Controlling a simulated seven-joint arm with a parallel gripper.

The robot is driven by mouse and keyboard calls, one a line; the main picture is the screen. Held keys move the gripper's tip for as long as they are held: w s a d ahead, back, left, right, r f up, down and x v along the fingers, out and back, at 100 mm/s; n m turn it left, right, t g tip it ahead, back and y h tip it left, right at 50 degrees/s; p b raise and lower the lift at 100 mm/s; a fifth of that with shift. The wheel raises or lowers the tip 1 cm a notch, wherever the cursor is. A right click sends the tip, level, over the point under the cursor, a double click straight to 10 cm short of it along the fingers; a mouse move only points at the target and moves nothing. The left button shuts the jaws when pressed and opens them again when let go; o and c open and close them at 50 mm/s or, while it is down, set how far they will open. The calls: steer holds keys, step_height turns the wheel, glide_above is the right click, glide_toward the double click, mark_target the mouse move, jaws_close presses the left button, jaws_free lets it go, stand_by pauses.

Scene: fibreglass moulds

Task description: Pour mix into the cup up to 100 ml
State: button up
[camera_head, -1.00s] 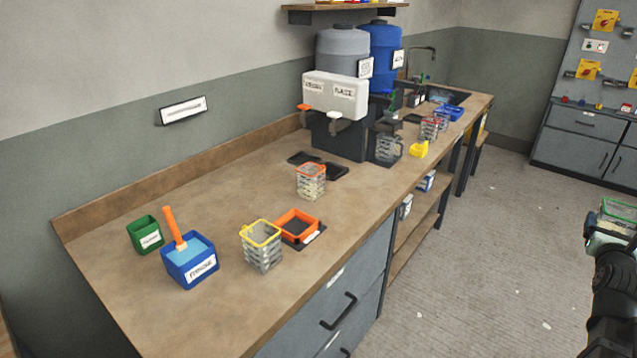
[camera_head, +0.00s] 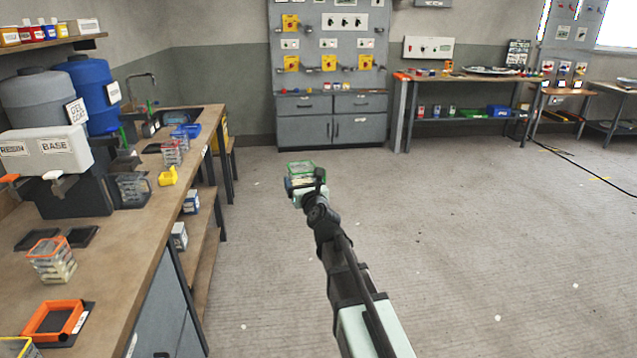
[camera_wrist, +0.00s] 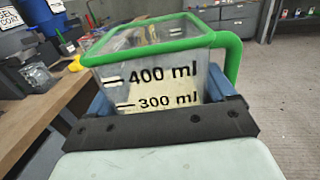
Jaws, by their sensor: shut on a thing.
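My gripper (camera_head: 306,190) is shut on a clear jug with a green rim and green handle (camera_head: 300,169), held upright over the open floor to the right of the bench. In the wrist view the jug (camera_wrist: 160,65) shows marks of 400 ml and 300 ml, with some pale contents visible inside; their exact level is unclear. On the bench stands a clear cup with an orange rim (camera_head: 52,262). Another cup with a yellow rim (camera_head: 18,347) is cut off at the lower left corner. Which cup the task means cannot be told.
The bench (camera_head: 130,270) runs along the left, with an orange tray (camera_head: 40,328) and a dispenser labelled RESIN and BASE (camera_head: 45,153). A dark clear jug (camera_head: 133,188) and a yellow item (camera_head: 168,177) sit near its edge.

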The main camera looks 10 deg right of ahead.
steer(key=w+a+f+n+g+y, duration=0.1)
steer(key=w+a+n+g+y, duration=0.25)
steer(key=a, duration=1.45)
steer(key=a+f+n+g+y, duration=0.2)
steer(key=a+n+y, duration=0.35)
steer(key=a, duration=1.15)
steer(key=s+a+r+n+g+y, duration=0.1)
steer(key=s+a+g, duration=0.3)
steer(key=a, duration=0.8)
steer(key=s+a+r+n+g+y, duration=0.2)
steer(key=s+a+n+g+y, duration=0.1)
steer(key=a, duration=0.9)
steer(key=s+a+r+n+g+y, duration=0.1)
steer(key=s+a+n+g, duration=0.2)
steer(key=a, duration=0.9)
steer(key=shift+s+r+g+y, duration=0.15)
steer(key=shift+s+g+y, duration=0.25)
steer(key=shift+s+g, duration=1)
